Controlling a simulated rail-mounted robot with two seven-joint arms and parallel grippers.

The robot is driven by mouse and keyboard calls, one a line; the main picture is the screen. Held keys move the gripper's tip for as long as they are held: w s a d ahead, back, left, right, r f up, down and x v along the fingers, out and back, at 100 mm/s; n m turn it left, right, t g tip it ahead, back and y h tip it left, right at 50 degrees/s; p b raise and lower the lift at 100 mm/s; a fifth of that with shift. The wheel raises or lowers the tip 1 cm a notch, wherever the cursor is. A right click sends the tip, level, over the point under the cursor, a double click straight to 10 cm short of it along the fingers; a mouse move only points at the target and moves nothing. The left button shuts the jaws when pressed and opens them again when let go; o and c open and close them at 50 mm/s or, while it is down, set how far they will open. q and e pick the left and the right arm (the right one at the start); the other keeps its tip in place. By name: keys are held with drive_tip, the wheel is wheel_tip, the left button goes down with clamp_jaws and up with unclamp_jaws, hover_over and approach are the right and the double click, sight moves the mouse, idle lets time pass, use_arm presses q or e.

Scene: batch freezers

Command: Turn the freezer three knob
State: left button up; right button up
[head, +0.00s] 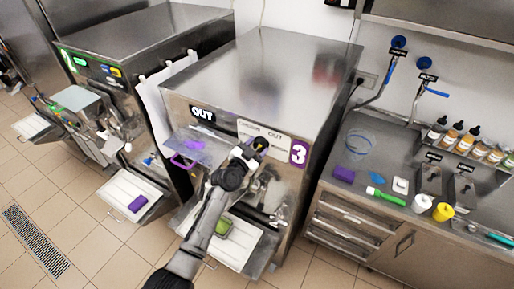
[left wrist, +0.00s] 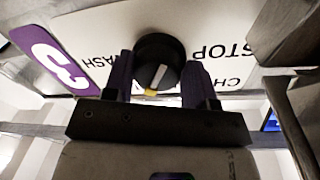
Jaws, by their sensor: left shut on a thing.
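Freezer three (head: 265,75) is the steel machine in the middle of the head view, with a purple "3" label (head: 299,153) on its front. Its black knob (left wrist: 158,62), with a white and yellow pointer, sits on the white panel (left wrist: 110,35). The panel carries the words STOP and WASH and appears upside down in the left wrist view. My left gripper (left wrist: 158,85) has its two purple fingers on either side of the knob, shut on it. In the head view my left gripper (head: 250,153) reaches the panel and partly covers the knob. My right gripper is not in view.
Another freezer (head: 130,40) stands to the left. A white tray (head: 240,250) with a green item sits below freezer three's front. A steel counter (head: 375,150) with bottles, cups and a purple sponge (head: 343,174) is at the right. Tiled floor is open at the front left.

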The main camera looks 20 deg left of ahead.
use_arm(q)
drive_tip(key=shift+d, duration=0.1)
drive_tip(key=shift+c, duration=1.4)
drive_tip(key=shift+f, duration=0.1)
